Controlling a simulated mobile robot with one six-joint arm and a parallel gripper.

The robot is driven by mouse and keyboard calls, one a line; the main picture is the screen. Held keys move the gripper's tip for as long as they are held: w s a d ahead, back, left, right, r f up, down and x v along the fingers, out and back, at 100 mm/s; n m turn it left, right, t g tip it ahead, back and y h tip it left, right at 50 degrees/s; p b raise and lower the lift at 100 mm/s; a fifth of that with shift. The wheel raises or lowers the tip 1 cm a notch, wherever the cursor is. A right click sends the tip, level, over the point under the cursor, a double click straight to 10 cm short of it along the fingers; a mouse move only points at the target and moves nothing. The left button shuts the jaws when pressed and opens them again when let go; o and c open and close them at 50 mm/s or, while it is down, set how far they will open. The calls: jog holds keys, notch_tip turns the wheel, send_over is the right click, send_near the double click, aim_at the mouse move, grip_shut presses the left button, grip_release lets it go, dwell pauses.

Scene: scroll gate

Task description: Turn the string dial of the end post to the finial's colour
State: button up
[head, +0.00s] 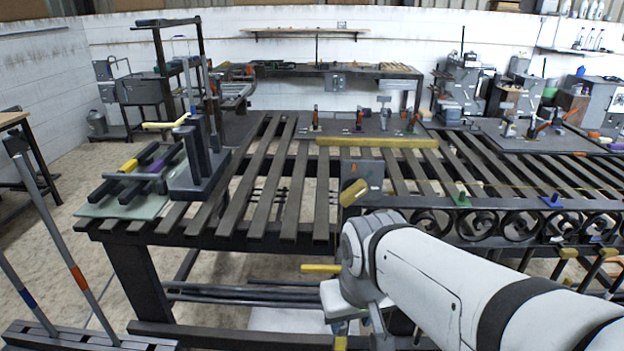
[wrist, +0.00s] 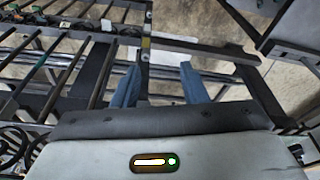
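My gripper (wrist: 158,78) shows two blue fingers spread apart in the wrist view, with nothing clearly held between them. A dark upright bar with a yellow band (wrist: 145,43) shows beyond the gap, nearer the left finger. In the head view my white arm reaches in from the lower right and its wrist hangs at the front edge of the bench. The scroll gate (head: 487,222) lies along the bench front at right, with dark scrolls. A yellow rounded piece (head: 354,192) stands just above my wrist; I cannot tell whether it is the finial. I cannot make out the string dial.
The slatted bench (head: 262,195) fills the middle. A grey box with an orange mark (head: 362,173) stands near my wrist. Green (head: 461,199) and blue (head: 552,201) pieces sit along the gate. A rack with banded rods (head: 90,336) stands at lower left.

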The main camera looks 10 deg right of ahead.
jog(key=w+d+r+m+y+p, duration=0.3)
jog(key=w+r+y, duration=0.1)
jog(key=w+r, duration=0.4)
jog(key=m+t+y+p, duration=0.2)
jog(key=t+y, duration=0.1)
jog(key=t, duration=0.1)
send_near(366, 188)
jog(key=x, duration=0.5)
jog(key=shift+f, duration=0.15)
jog(key=x, duration=0.7)
jog(key=shift+w+a+f+p, duration=0.15)
jog(key=shift+w+a+p, duration=0.1)
jog(key=shift+p, duration=0.1)
jog(key=shift+c, duration=0.2)
grip_shut()
